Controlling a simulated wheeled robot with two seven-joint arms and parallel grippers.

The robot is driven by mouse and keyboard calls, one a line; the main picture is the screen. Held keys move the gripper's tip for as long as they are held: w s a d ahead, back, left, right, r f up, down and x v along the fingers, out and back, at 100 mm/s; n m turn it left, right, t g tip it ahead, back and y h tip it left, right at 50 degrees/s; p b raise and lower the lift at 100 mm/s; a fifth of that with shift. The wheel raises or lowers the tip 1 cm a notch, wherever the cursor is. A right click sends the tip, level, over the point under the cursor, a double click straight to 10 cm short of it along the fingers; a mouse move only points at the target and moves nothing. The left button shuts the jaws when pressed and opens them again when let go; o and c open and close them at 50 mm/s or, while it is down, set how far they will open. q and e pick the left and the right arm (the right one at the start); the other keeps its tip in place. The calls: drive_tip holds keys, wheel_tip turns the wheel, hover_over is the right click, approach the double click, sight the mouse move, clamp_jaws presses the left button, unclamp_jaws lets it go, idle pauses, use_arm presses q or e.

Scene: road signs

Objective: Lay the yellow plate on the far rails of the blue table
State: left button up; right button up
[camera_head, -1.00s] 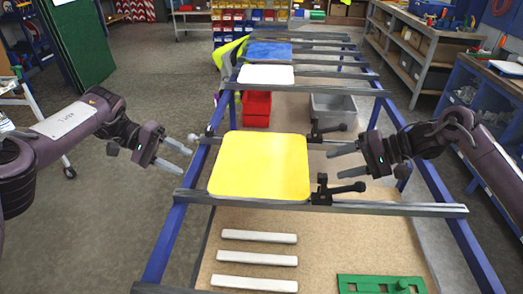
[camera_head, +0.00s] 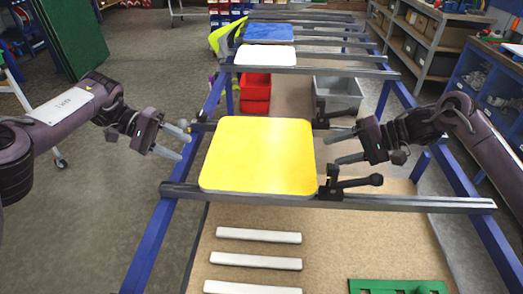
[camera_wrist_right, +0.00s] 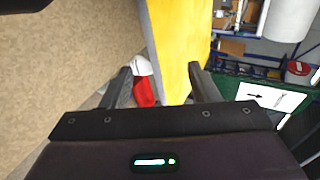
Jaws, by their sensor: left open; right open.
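The yellow plate (camera_head: 258,155) lies flat across two grey rails of the blue table (camera_head: 150,235), near the front. It also shows in the right wrist view (camera_wrist_right: 172,50), edge-on between the fingers. My left gripper (camera_head: 184,143) is open just left of the plate's left edge, apart from it. My right gripper (camera_head: 333,148) is open close to the plate's right edge, between two black clamps; I cannot tell whether a finger touches the plate. Farther rails carry a white plate (camera_head: 265,55) and, beyond it, a blue plate (camera_head: 270,32).
A black clamp (camera_head: 350,185) stands at the plate's near right corner, another (camera_head: 335,118) at its far right. White bars (camera_head: 258,236) and a green piece (camera_head: 398,287) lie in front. Shelves stand right.

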sight(312, 157)
use_arm(q)
drive_tip(key=w+x, duration=0.1)
drive_tip(key=x, duration=0.6)
drive_tip(key=shift+s+f, duration=0.15)
drive_tip(key=shift+s, duration=0.2)
use_arm(e)
drive_tip(key=x, duration=0.7)
drive_tip(key=shift+w+a+f, duration=0.15)
drive_tip(key=shift+w+f, duration=0.05)
use_arm(q)
drive_tip(key=shift+d, duration=0.1)
drive_tip(key=c, duration=1)
use_arm(e)
drive_tip(key=c, duration=1)
use_arm(q)
clamp_jaws()
use_arm(e)
clamp_jaws()
drive_tip(key=shift+r, duration=0.1)
